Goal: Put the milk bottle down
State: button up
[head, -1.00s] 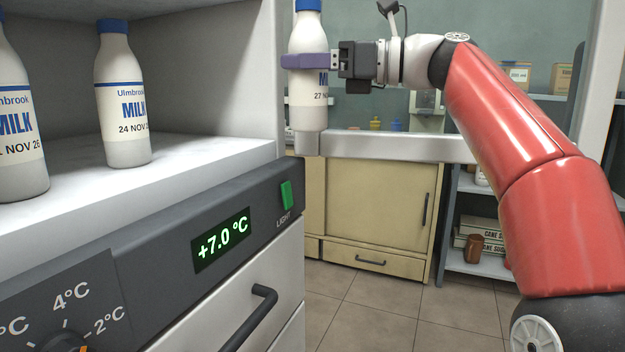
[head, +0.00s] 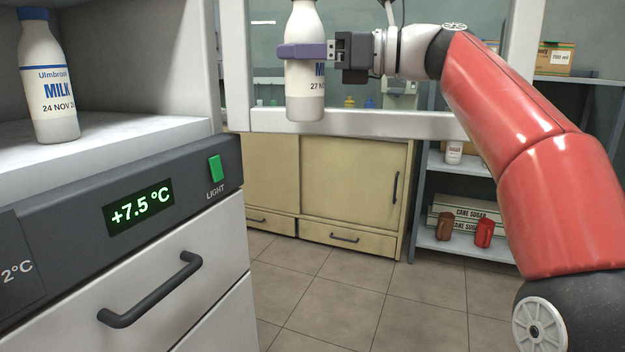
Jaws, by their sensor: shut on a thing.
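A white milk bottle (head: 304,98) hangs upright in the air in the upper middle of the head view. My gripper (head: 303,51) is shut around it just below its shoulder, with purple fingers across the label. The bottle's top is cut off by the upper edge of the picture. Its base is clear of any surface that I can see. Another milk bottle (head: 48,85) with a blue cap stands on the white shelf of the cooler (head: 150,137) at the left, apart from my gripper.
The cooler's front panel shows a +7.5 °C display (head: 139,206), a green light switch (head: 216,168) and a drawer handle (head: 150,290). Behind are a beige cabinet (head: 350,185) and a shelf rack (head: 470,255) with boxes and jars. Tiled floor (head: 350,300) lies clear in the middle.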

jog(key=d+f+m+t+h, duration=0.1)
jog(key=d+f, duration=0.4)
jog(key=f, duration=1.8)
jog(key=w+d+f+m+t+h, duration=0.1)
jog(key=d+f, duration=0.5)
jog(key=f, duration=1.7)
jog(key=d+f+m+t, duration=0.2)
jog(key=d+f+t, duration=0.2)
jog(key=f, duration=1.9)
jog(key=shift+w+d+h, duration=0.25)
jog(key=shift+d+h, duration=0.15)
jog(key=shift+d, duration=0.45)
